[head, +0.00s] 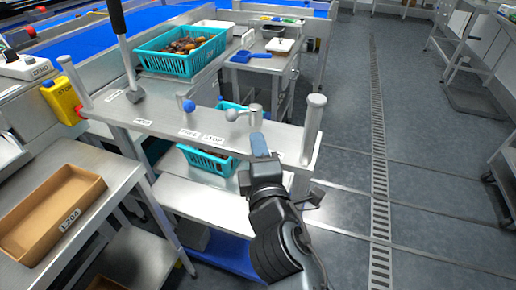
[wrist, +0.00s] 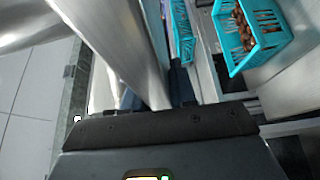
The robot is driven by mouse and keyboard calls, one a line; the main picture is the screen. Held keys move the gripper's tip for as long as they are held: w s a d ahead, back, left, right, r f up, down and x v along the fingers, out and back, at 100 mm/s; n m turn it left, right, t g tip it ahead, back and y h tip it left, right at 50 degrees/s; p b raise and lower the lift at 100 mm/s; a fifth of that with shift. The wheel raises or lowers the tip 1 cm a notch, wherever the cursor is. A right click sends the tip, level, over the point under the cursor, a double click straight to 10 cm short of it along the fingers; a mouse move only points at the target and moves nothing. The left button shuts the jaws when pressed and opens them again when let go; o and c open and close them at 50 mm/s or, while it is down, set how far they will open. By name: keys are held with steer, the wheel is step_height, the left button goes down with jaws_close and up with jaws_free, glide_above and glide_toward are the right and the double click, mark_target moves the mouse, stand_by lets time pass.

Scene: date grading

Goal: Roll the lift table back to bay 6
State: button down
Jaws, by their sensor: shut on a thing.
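The lift table appears to be the grey metal stand whose steel top bar (head: 155,118) crosses in front of me, with an upright post at each end. A long dark-handled lever (head: 123,45), a blue knob (head: 189,106) and a grey ball-ended handle (head: 234,115) stand on the bar. My gripper (head: 259,148) is at the bar's front edge, left of the right post (head: 313,128). In the wrist view a shiny metal bar (wrist: 125,45) runs down to the dark jaws (wrist: 160,120), which are shut on it. The exact contact is hidden.
A teal crate of brown dates (head: 180,52) stands behind the bar, and another teal crate (head: 207,159) sits below it. A cardboard tray (head: 50,205) lies on the left table. Grey floor with a drain grate (head: 379,150) is clear to the right.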

stand_by(0.4)
steer(key=s+d+p, duration=0.4)
steer(key=d+p, duration=0.3)
steer(key=d, duration=0.4)
steer(key=shift+d, duration=0.2)
